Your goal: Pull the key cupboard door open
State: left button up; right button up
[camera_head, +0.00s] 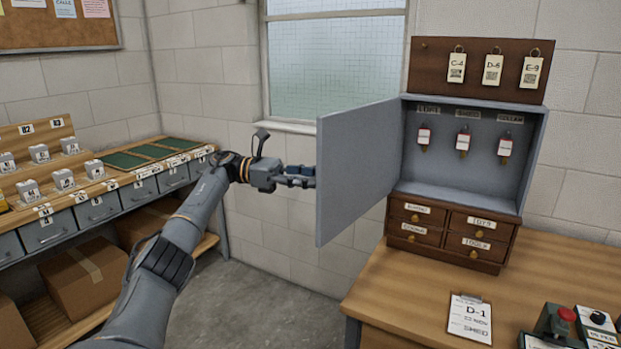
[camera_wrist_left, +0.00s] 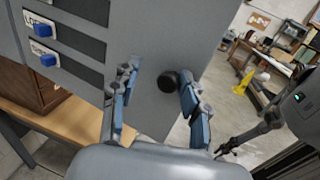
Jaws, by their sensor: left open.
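The key cupboard (camera_head: 470,185) stands on the wooden bench at the right, with its grey inside in view. Its flat grey door (camera_head: 357,170) is swung wide open to the left. My left gripper (camera_head: 312,177) is at the door's far side, near its free edge, and the door partly hides its fingertips. In the left wrist view the same door (camera_wrist_left: 150,45) faces me with a round black knob (camera_wrist_left: 169,82). The open blue-padded fingers (camera_wrist_left: 157,100) stand on either side of the knob; contact cannot be told. What looks like my right gripper (camera_wrist_left: 228,147) shows small and dark there.
Tagged keys (camera_head: 463,141) hang inside the cupboard, above small wooden drawers (camera_head: 452,232). A clipboard (camera_head: 470,318) and a control box with a red button (camera_head: 556,322) are on the bench (camera_head: 400,285). A shelf unit with grey drawers (camera_head: 97,208) is at the left. Floor between is clear.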

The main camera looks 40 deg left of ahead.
pick_arm(q)
jog(key=shift+s+a, duration=0.2)
notch_tip(320, 180, up, 10)
dwell(0.5)
dwell(0.6)
